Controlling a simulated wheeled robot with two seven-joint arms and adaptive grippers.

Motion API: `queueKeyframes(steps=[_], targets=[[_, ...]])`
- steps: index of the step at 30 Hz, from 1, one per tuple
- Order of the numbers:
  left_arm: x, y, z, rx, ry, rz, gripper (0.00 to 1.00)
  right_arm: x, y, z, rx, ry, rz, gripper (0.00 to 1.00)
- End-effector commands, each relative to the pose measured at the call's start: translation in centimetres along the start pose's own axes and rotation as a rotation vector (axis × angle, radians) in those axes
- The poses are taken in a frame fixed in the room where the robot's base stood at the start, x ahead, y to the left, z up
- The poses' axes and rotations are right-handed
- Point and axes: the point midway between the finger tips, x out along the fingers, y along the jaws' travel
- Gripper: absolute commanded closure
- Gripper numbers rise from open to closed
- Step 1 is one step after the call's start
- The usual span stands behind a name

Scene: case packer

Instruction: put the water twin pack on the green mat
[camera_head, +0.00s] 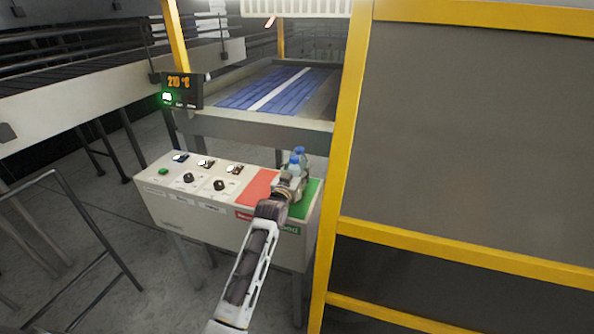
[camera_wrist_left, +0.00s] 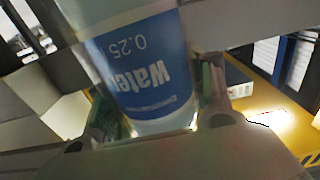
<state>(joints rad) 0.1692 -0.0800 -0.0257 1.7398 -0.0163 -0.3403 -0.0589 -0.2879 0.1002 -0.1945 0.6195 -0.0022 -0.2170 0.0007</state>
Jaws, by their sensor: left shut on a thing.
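In the left wrist view, a bottle with a blue "Water 0.25" label (camera_wrist_left: 148,68) fills the space between the fingers of the left gripper (camera_wrist_left: 158,108). I cannot tell whether the pack's base touches the mat. My right gripper is not in view.
A red mat (camera_head: 257,186) lies left of the green one on the control box (camera_head: 170,200), which has knobs and buttons. A yellow frame post (camera_head: 340,150) stands close on the right. A blue conveyor (camera_head: 270,92) runs behind.

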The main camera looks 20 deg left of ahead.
Motion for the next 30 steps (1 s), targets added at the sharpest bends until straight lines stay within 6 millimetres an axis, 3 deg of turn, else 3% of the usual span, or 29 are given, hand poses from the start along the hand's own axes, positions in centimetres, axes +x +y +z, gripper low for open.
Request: queueKeyframes(steps=[30], targets=[[0.0,0.0,0.9,0.0,0.005,0.0,0.92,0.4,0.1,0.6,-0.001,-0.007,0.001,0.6]])
